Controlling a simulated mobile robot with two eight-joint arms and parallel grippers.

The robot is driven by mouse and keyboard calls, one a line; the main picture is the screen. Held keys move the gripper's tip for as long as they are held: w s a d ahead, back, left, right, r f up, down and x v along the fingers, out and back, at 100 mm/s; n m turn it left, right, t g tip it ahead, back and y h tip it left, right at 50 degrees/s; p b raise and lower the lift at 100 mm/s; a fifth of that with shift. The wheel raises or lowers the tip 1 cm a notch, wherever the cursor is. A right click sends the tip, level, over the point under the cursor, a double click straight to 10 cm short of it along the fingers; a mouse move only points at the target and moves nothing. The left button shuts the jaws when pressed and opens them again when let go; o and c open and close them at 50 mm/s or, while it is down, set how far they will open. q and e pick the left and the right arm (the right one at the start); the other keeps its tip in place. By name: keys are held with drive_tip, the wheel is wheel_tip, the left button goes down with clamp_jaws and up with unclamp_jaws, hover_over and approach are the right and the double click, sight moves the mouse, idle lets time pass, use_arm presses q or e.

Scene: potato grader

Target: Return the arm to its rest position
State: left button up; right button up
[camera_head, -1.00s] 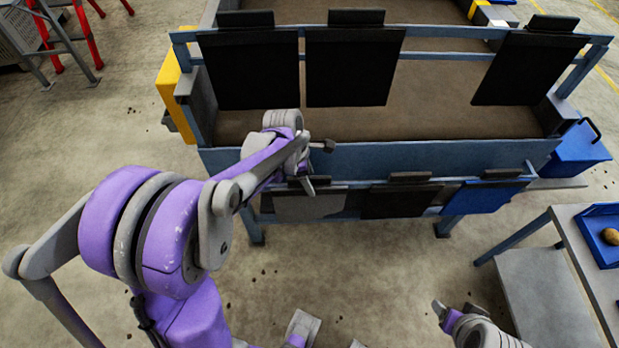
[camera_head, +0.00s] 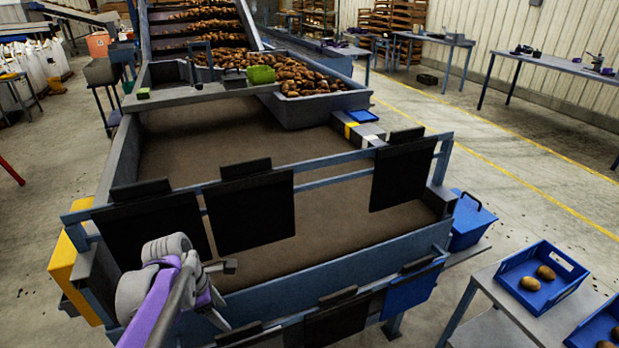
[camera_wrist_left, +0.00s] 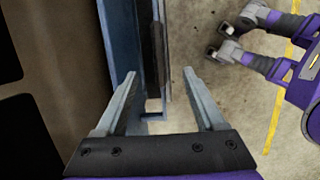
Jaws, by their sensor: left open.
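My left arm comes in at the bottom left of the head view. Its gripper (camera_head: 222,295) is at the left part of the grader's blue front wall (camera_head: 340,268), near the rail with dark flaps. In the left wrist view the gripper (camera_wrist_left: 159,76) has its two fingers wide apart, with nothing between them. The grader's blue edge (camera_wrist_left: 122,35) runs beside the left finger, apparently beyond it. The arm's lower links are outside the head view. My right gripper is not in view.
Black flaps (camera_head: 250,212) hang on the grader's rail. A blue bin (camera_head: 470,222) stands at its right side. A table (camera_head: 497,285) at right holds a blue crate (camera_head: 553,305) with potatoes. Open floor lies right of the grader. Purple and grey parts of my body show in the wrist view.

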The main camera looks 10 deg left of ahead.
use_arm(q)
drive_tip(key=s+d+m+t+p, duration=0.1)
drive_tip(key=s+d+m, duration=0.2)
drive_tip(key=m, duration=0.5)
drive_tip(key=s+d+r+m+t+y+p, duration=0.1)
drive_tip(key=s+d+m+p, duration=0.1)
drive_tip(key=s+m, duration=0.4)
drive_tip(key=s+d+m+t+y+p, duration=0.1)
drive_tip(key=s+d+m, duration=0.3)
drive_tip(key=m, duration=0.6)
drive_tip(key=shift+s+r+t, duration=0.2)
drive_tip(key=shift+s+t, duration=0.2)
drive_tip(key=shift+s, duration=0.1)
